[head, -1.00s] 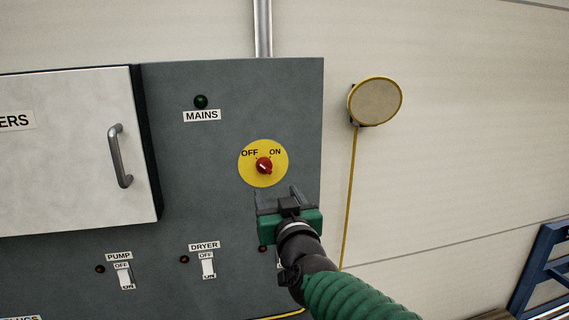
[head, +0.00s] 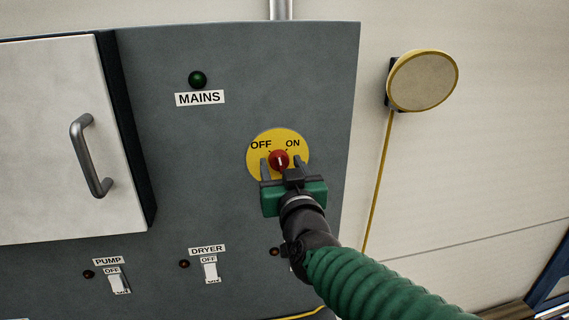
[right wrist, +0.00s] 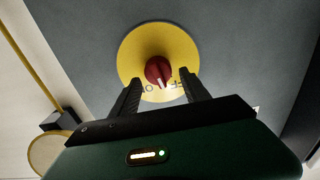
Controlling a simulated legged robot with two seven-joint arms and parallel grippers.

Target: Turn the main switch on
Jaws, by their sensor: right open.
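The main switch is a red knob (head: 279,160) with a white mark, on a yellow disc (head: 255,143) labelled OFF at left and ON at right. My right gripper (head: 281,165) is open, with one finger on each side of the knob in the head view. In the right wrist view the knob (right wrist: 158,70) shows beyond and between the spread fingertips (right wrist: 160,78); contact cannot be seen. The green MAINS lamp (head: 197,79) looks dark. My left gripper is out of view.
The grey panel (head: 230,120) also carries PUMP (head: 117,284) and DRYER (head: 210,272) switches below. A white cabinet door with a metal handle (head: 90,155) projects at left. A round yellow-rimmed fitting (head: 423,80) with a yellow cable is on the wall at right.

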